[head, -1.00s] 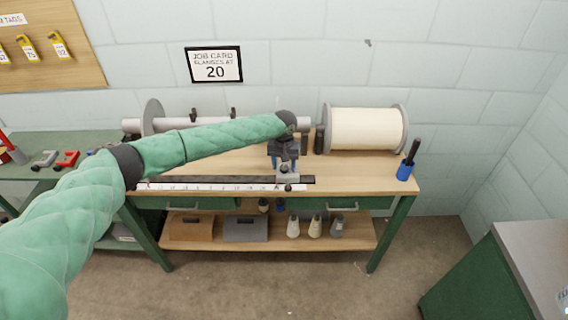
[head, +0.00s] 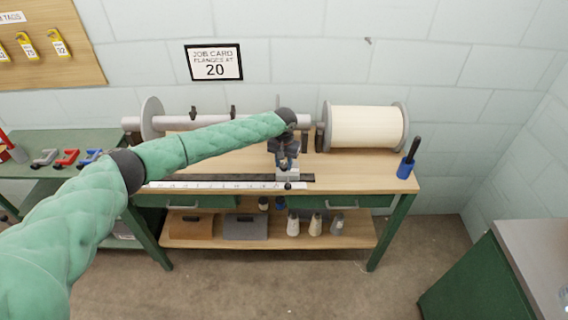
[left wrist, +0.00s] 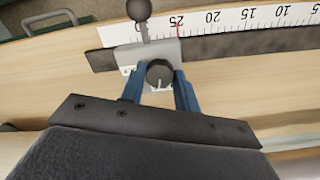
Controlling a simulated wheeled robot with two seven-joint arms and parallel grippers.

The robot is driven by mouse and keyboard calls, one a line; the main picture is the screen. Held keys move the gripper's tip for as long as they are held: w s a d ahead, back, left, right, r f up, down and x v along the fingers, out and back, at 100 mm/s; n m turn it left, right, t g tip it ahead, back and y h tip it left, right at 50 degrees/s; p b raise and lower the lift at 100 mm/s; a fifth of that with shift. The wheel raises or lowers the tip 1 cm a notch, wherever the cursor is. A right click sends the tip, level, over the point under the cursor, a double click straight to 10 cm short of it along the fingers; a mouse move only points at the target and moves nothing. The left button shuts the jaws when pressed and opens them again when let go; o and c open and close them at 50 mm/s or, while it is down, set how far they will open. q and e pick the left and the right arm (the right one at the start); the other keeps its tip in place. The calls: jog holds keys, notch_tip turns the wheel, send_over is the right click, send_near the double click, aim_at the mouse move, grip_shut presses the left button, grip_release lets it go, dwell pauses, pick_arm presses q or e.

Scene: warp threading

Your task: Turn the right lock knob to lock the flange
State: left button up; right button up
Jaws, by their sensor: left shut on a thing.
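My left gripper (head: 286,163) reaches down to the front of the bench. In the left wrist view its two blue fingers (left wrist: 158,84) are shut on a round dark knob (left wrist: 159,72) with a white mark on its face. The knob sits on a grey block (left wrist: 128,55), which also shows in the head view (head: 289,174) at the right end of the ruler rail. A ball-ended handle (left wrist: 139,11) sticks out from the block. A grey flange disc (head: 152,119) stands on the bar at the back left. My right gripper is not in view.
The white ruler (head: 220,185) runs along the bench front. A wide cream roll (head: 366,128) stands at the back right, with a blue cup (head: 405,169) near the right edge. A job card (head: 214,63) on the wall reads 20. Bare wood lies right of the block.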

pick_arm(q)
jog(key=shift+f+m, duration=0.1)
jog(key=shift+m, duration=0.7)
jog(key=m+b, duration=0.1)
jog(key=m, duration=0.2)
jog(key=shift+m, duration=0.4)
jog(key=m, duration=0.2)
jog(key=shift+m, duration=0.8)
jog(key=m+b, duration=0.1)
jog(key=m, duration=0.2)
jog(key=shift+w, duration=0.1)
jog(key=shift+m, duration=0.6)
jog(key=shift+m+b, duration=0.35)
jog(key=shift+m, duration=0.55)
jog(key=shift+r+m, duration=0.2)
jog(key=shift+m, duration=0.4)
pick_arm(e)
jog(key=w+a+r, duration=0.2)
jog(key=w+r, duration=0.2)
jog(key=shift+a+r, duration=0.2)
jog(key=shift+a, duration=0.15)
